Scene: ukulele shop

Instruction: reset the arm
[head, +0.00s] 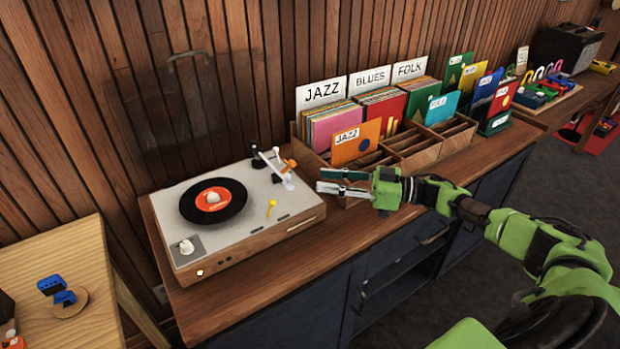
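My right arm comes in from the right, green and black, over the counter's front edge. Its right gripper (343,182) points left, in front of the record crate (402,149) and just right of the turntable (240,213). Its two fingers are apart, with a gap between them, and I see nothing held there. My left gripper is not in view.
A black record (213,202) with an orange label lies on the turntable. A wooden table (62,290) is at left. The counter's front strip (365,228) is clear.

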